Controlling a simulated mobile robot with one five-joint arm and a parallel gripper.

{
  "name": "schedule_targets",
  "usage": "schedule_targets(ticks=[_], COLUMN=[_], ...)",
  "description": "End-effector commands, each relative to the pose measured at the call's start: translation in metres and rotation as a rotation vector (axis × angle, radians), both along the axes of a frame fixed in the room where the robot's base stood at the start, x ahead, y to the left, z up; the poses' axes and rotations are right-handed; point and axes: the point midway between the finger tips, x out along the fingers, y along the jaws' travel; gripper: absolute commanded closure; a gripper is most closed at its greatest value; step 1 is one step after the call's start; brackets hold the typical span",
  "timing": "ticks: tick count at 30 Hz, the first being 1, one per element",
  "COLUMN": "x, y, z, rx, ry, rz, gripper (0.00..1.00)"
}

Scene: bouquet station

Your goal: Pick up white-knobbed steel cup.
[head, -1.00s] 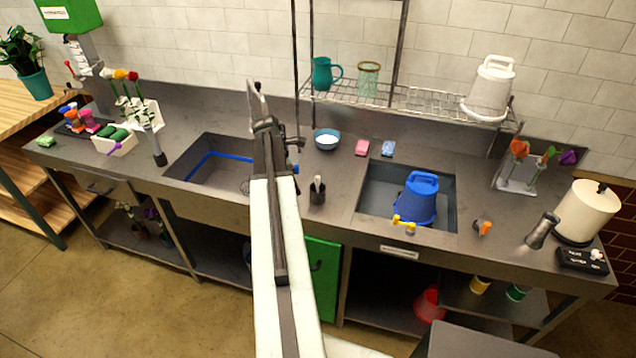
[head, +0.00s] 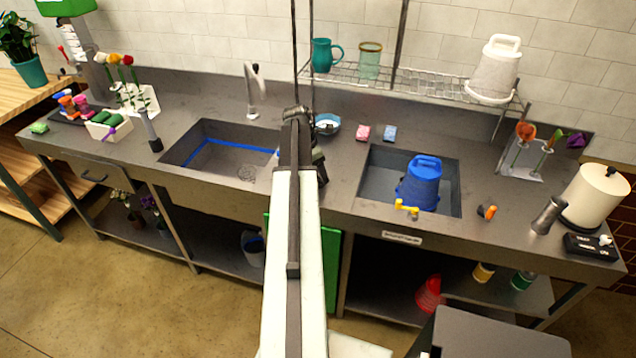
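My arm reaches forward over the middle of the steel counter. My gripper (head: 318,165) is at its far end, low over the strip between the two sinks, just in front of a blue bowl. Its fingers are mostly hidden by the arm, so I cannot tell whether they are open or shut. I do not clearly see a white-knobbed steel cup. A small dark cup with a white-topped piece, seen earlier on this strip, is now hidden behind my arm and gripper.
The blue bowl (head: 327,124) and two sponges (head: 363,132) lie behind the gripper. A blue bucket (head: 420,183) stands in the right sink (head: 378,182). A wire shelf (head: 420,80) hangs above the counter.

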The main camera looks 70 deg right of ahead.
Motion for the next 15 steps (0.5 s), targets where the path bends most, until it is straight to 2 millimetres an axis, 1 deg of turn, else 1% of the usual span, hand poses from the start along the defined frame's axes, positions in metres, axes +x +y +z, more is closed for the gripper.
schedule_targets(ticks=[1,2,8,9,11,12,15], x=[-0.0014,-0.002,-0.0029,-0.003,-0.0031,-0.0031,-0.0032], y=[-0.0017,-0.0022,-0.0026,-0.0026,-0.0025,-0.0026,-0.0027], z=[-0.0145,-0.0159,-0.0122,-0.0122,-0.0121,-0.012,-0.0121], rx=[0.0,0.0,0.0,0.0,0.0,0.0,0.0], ry=[0.0,0.0,0.0,0.0,0.0,0.0,0.0], rz=[0.0,0.0,0.0,0.0,0.0,0.0,-0.001], gripper=[0.31,0.31,0.31,0.34,0.51,0.62,0.88])
